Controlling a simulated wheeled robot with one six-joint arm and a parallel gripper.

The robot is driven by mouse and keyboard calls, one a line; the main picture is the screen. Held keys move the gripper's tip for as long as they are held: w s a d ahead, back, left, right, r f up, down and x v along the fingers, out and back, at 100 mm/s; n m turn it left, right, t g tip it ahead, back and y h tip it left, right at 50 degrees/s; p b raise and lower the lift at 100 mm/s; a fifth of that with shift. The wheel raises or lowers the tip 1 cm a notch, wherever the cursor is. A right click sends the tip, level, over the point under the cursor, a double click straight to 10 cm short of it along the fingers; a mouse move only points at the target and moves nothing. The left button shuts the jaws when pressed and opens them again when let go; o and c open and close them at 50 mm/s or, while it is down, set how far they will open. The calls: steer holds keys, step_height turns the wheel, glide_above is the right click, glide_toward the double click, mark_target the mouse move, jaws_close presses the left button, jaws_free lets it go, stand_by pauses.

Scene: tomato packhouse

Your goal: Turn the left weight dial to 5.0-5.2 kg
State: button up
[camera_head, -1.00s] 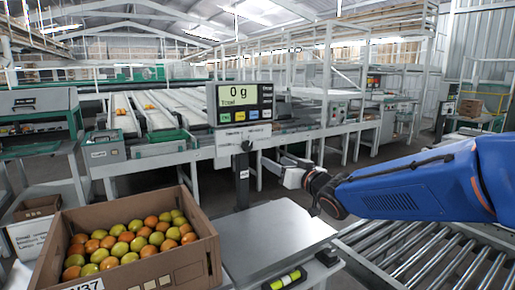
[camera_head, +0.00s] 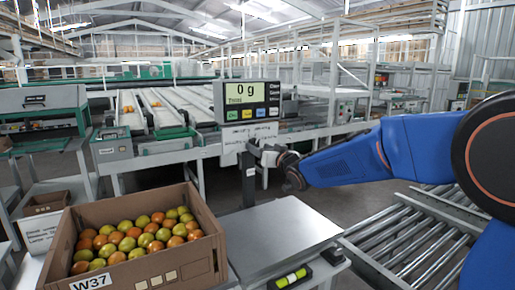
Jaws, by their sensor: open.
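A scale display (camera_head: 247,101) on a dark post reads 0 g, above a bare steel weighing plate (camera_head: 285,238). A pale panel (camera_head: 229,142) shows below the display. I cannot make out a weight dial or any kg setting on it. My gripper (camera_head: 259,150) is open and small in view, at the end of my blue arm. It is just below the display and overlaps the post top in the picture. I cannot tell whether it touches anything. Its fingertips are hard to see.
A cardboard box (camera_head: 150,275) marked W37, full of red, orange and green tomatoes, stands left of the plate. A roller conveyor (camera_head: 420,240) lies to the right. Sorting lanes (camera_head: 170,110) run behind the display. A spirit level (camera_head: 291,278) sits at the plate's front edge.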

mark_target(254, 144)
steer(key=shift+x, duration=1.1)
steer(key=shift+c, duration=0.5)
steer(key=c, duration=1)
steer(key=shift+o, duration=0.4)
steer(key=shift+m, duration=0.4)
steer(key=shift+r+m, duration=0.1)
steer(key=shift+m, duration=4.4)
